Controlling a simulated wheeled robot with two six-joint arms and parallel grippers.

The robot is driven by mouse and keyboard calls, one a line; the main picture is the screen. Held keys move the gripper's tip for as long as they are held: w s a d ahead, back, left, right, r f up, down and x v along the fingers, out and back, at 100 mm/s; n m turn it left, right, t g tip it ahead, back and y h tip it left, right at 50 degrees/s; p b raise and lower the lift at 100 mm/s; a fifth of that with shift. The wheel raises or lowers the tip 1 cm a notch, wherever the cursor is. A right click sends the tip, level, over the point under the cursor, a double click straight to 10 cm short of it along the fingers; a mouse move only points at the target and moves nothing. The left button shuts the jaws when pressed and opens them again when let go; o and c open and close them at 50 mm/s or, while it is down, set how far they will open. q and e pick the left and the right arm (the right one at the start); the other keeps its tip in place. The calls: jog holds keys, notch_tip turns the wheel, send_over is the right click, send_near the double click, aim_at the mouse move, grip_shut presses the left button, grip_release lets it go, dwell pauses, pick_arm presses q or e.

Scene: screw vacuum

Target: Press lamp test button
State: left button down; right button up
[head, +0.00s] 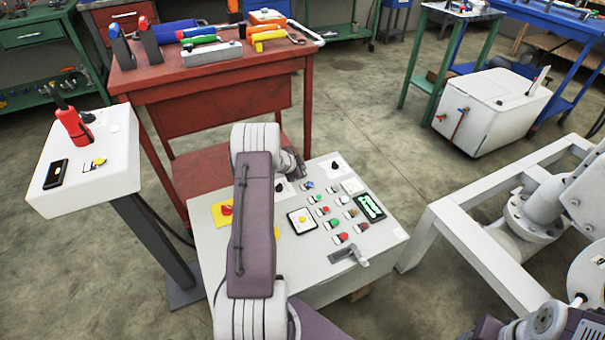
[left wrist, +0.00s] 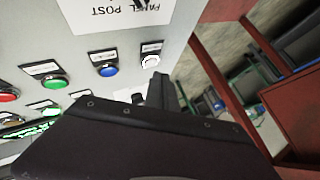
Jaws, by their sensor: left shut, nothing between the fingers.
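The control panel (head: 225,255) carries several coloured buttons; the labels beside them are too small to read, so I cannot tell which is the lamp test button. In the left wrist view, a green button (left wrist: 54,82), a blue button (left wrist: 108,70) and a white button (left wrist: 150,61) sit in a row on the panel. The blue button also shows in the head view (head: 309,185). My left gripper (head: 297,168) is shut and empty at the panel's far edge, partly hidden by my arm. In the left wrist view its dark body covers the lower middle. My right gripper is not in view.
A yellow-backed red button (head: 226,210), a green screen (head: 370,207) and a lever handle (head: 350,256) are on the panel. A red workbench (head: 215,92) with tools stands behind. A white pedestal box (head: 110,180) stands left, a white pipe frame (head: 470,240) right.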

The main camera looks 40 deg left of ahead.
pick_arm(q)
jog(key=shift+f, duration=0.1)
dwell(0.6)
jog(key=shift+f, duration=0.3)
jog(key=shift+f+b, duration=0.35)
jog(key=shift+f, duration=0.1)
dwell(0.5)
jog(key=shift+r, duration=0.1)
jog(key=shift+r+p, duration=0.7)
jog(key=shift+p, duration=0.3)
jog(key=shift+r, duration=0.1)
notch_tip(320, 180, up, 5)
jog(key=p, duration=0.5)
jog(key=shift+p, duration=0.35)
